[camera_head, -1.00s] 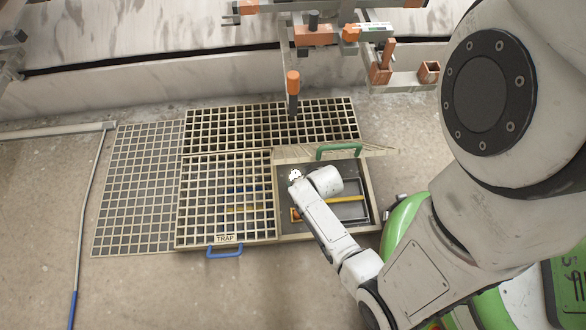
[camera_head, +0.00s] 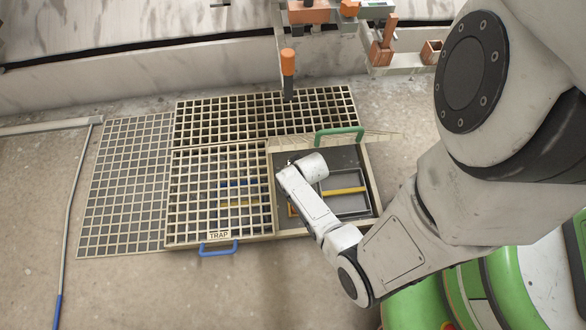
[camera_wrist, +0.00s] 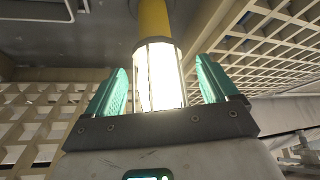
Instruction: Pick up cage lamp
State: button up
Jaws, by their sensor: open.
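The cage lamp (camera_wrist: 158,75) shows in the wrist view as a glowing white tube behind thin cage bars, with a yellow handle above it. My gripper (camera_wrist: 160,88) is open, with one teal finger on each side of the lamp's lit part. A gap shows between the lamp and at least the right finger; contact cannot be told. In the head view my wrist reaches into the open pit beside the grating, and the fingers are hidden there. A yellow bar (camera_head: 344,191) shows in the pit at the right of my wrist; I cannot tell whether it is the lamp.
The pit has a wooden rim (camera_head: 374,188) and an open lid with a green handle (camera_head: 339,133). Left of it lies a grating marked TRAP (camera_head: 219,235) with a blue handle (camera_head: 218,248). An orange-handled post (camera_head: 288,72) stands behind. Bare floor lies in front.

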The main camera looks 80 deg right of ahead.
grip_shut()
dwell(0.8)
